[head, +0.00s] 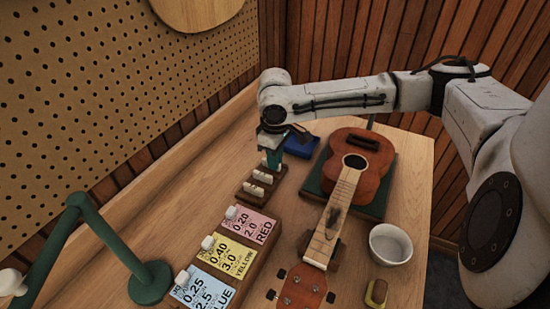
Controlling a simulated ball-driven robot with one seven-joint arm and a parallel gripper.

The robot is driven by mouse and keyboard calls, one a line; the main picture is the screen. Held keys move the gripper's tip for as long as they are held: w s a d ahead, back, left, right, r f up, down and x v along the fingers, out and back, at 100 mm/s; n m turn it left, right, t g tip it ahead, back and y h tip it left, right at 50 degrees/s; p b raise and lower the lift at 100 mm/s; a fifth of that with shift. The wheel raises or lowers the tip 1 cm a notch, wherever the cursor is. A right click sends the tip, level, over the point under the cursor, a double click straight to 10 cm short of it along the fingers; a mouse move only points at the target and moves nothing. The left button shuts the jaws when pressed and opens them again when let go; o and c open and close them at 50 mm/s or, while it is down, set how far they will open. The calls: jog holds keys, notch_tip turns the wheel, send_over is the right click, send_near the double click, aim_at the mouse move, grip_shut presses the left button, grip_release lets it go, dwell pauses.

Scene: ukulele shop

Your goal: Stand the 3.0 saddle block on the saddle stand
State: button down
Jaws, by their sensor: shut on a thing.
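My gripper (271,160) points down over the far end of a small dark wooden rack (246,199), left of the ukulele. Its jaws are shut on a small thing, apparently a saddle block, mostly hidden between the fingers. Small pale blocks (254,189) sit in the rack just below and nearer than the gripper. Their numbers are too small to read, so I cannot tell which is the 3.0 block. I cannot tell whether the held piece touches the rack. The rack appears to be the saddle stand, but no label on it shows.
A ukulele (372,178) lies on a green mat right of the gripper, its neck toward me. A blue item (301,145) lies behind. Red, yellow (229,257) and blue cards stand in front. A white bowl (390,245) and a green lamp-like arm (110,240) flank them.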

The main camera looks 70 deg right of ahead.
jog(key=shift+p, duration=0.35)
dwell(0.5)
jog(key=c, duration=0.8)
grip_release()
jog(key=shift+r, duration=0.1)
jog(key=shift+r+p, duration=3.4)
jog(key=shift+p, duration=0.1)
